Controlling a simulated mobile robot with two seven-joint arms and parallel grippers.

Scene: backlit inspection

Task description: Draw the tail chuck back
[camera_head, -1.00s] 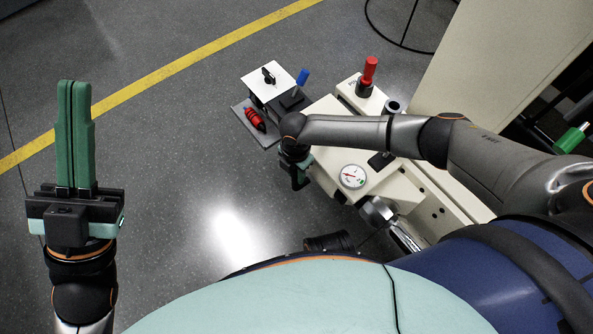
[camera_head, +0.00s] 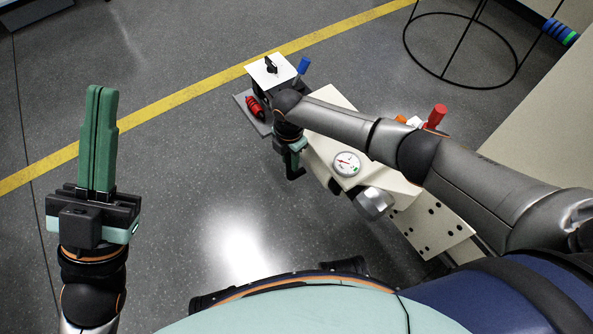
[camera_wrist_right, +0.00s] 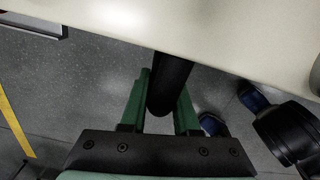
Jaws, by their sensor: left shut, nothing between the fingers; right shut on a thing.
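My right gripper (camera_head: 292,160) is at the left side of the cream machine (camera_head: 335,98), partly hidden under my arm in the head view. In the right wrist view its green fingers (camera_wrist_right: 163,105) are closed around a dark rounded bar or handle (camera_wrist_right: 172,80) that runs out from beneath the machine's cream edge. A silver cylinder (camera_head: 374,203) sticks out of the machine's near end; I cannot tell whether it is the tail chuck. My left gripper (camera_head: 101,92) is shut and empty, pointing up over open floor, far left of the machine.
A round gauge (camera_head: 346,164) sits on the machine's near side. A red-handled lever (camera_head: 436,116) stands to the right. At the far end are a white plate (camera_head: 270,76), a blue-handled lever (camera_head: 303,67) and a red part (camera_head: 255,107). The floor at left is clear.

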